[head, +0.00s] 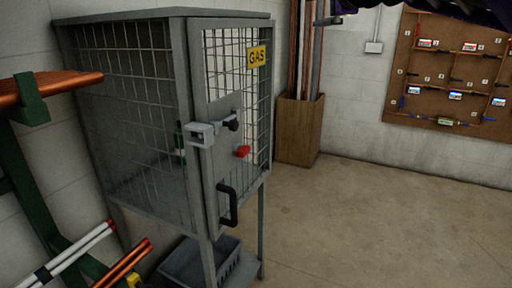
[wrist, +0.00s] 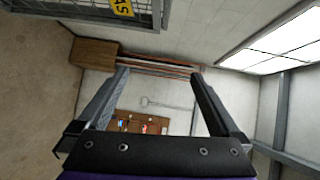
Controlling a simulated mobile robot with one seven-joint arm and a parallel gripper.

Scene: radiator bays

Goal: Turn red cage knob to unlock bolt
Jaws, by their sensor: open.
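The grey wire-mesh gas cage (head: 192,60) stands left of centre in the head view, with its door shut. The red knob (head: 242,151) sits on the door's plate. Above it is the bolt (head: 220,127), with a black knob (head: 233,124) at its right and a grey housing (head: 200,134) at the door's left edge. My gripper (wrist: 158,76) is open and empty in the wrist view, its two fingers well apart. It is away from the red knob, which does not show in the wrist view. A corner of the cage (wrist: 145,10) shows there at the top.
A black door handle (head: 227,205) sticks out below the knob. Copper pipes (head: 60,88) on a green rack jut in at the left. A wooden box of pipes (head: 298,130) stands behind the cage. The floor (head: 370,225) to the right is clear.

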